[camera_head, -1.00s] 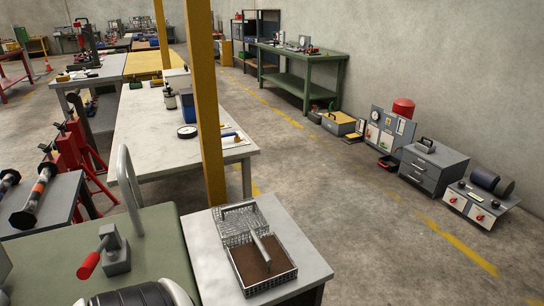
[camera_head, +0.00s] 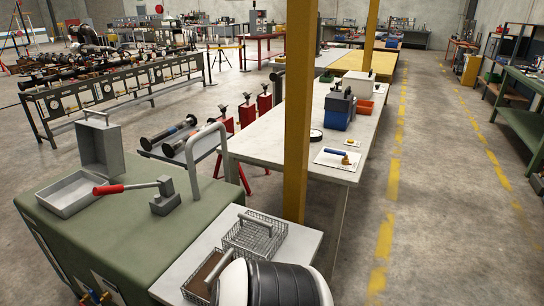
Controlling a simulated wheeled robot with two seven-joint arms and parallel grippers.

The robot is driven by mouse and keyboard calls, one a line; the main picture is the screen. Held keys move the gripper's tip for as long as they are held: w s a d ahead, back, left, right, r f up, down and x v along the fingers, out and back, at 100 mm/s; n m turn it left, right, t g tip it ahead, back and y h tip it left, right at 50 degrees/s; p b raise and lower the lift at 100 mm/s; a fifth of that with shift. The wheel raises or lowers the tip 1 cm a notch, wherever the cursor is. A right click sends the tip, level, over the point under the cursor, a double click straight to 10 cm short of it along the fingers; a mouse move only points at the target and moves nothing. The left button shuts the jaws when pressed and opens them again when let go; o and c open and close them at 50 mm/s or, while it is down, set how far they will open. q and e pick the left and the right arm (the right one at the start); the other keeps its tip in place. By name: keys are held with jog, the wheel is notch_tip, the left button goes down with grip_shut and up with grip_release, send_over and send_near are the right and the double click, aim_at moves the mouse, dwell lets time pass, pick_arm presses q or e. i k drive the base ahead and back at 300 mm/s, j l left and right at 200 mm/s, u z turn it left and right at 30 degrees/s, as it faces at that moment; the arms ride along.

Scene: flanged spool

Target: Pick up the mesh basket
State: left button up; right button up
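The mesh basket (camera_head: 256,238) is silver wire with a bar handle. It rests on a pale grey tabletop (camera_head: 297,243) at the bottom centre. A second mesh section with a brown bottom (camera_head: 203,277) adjoins it on the near side and has its own bar. I cannot tell whether the two are joined. A black and white rounded part, which looks like my own arm, covers part of the near section. Neither gripper is in view.
A green bench (camera_head: 130,240) at left holds a red-handled lever tool (camera_head: 163,196) and a grey open-lidded box (camera_head: 75,193). A yellow post (camera_head: 298,120) stands just behind the basket's table. A long white table (camera_head: 290,150) lies beyond. The floor at right is clear.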

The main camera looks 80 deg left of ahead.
aim_at(246, 216)
jog(key=i+j+u, duration=0.1)
jog(key=i+u, duration=0.15)
jog(key=u, duration=0.15)
jog(key=i+u, duration=0.25)
jog(key=u, duration=0.2)
jog(key=i+u, duration=0.25)
jog(key=u, duration=0.15)
jog(key=i+l+u, duration=0.2)
jog(key=u, duration=0.2)
jog(key=i, duration=0.05)
